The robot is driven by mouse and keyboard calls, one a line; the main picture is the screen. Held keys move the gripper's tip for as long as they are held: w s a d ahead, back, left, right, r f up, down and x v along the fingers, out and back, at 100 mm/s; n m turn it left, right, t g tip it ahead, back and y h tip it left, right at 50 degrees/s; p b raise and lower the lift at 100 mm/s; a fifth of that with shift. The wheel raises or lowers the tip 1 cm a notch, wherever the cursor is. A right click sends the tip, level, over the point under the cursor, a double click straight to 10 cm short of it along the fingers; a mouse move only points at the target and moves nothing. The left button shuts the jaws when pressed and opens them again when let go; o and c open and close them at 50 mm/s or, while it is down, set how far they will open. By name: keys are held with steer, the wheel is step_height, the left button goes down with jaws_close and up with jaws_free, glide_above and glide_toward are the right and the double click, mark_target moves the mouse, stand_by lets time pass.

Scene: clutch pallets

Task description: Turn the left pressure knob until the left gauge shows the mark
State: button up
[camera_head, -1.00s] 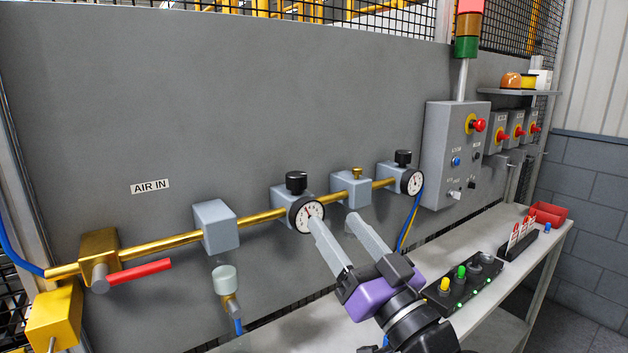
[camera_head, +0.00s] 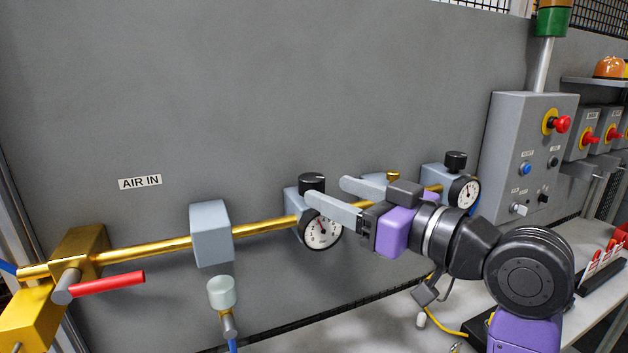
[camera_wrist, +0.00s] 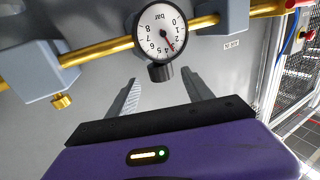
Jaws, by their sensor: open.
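The left pressure knob (camera_head: 312,183) is a black ribbed cap on a grey regulator block, above the left gauge (camera_head: 322,230), a round white dial. In the wrist view the left gauge (camera_wrist: 162,30) is upside down, with the knob (camera_wrist: 160,72) below it. Its needle points near the lower-middle numbers; I cannot read the exact value or clearly pick out the mark. My gripper (camera_head: 328,189) is open and empty, its fingers pointing at the regulator. In the wrist view the knob lies just beyond the gap between the fingertips. I cannot tell whether either finger touches it.
The brass pipe (camera_head: 265,222) runs along the grey panel. A second gauge (camera_head: 465,192) with a black knob (camera_head: 456,161) stands to the right. A red valve handle (camera_head: 108,283) is at left. A control box (camera_head: 520,160) and a bench (camera_head: 365,320) lie right and below.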

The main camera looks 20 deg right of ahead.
mark_target(320, 187)
steer(key=p+x, duration=0.1)
steer(key=x, duration=0.5)
steer(key=shift+s, duration=0.1)
steer(key=shift+c, duration=0.2)
jaws_close()
steer(key=shift+r+m+h+p, duration=0.1)
steer(key=shift+m+h+p, duration=0.25)
steer(key=shift+h, duration=0.15)
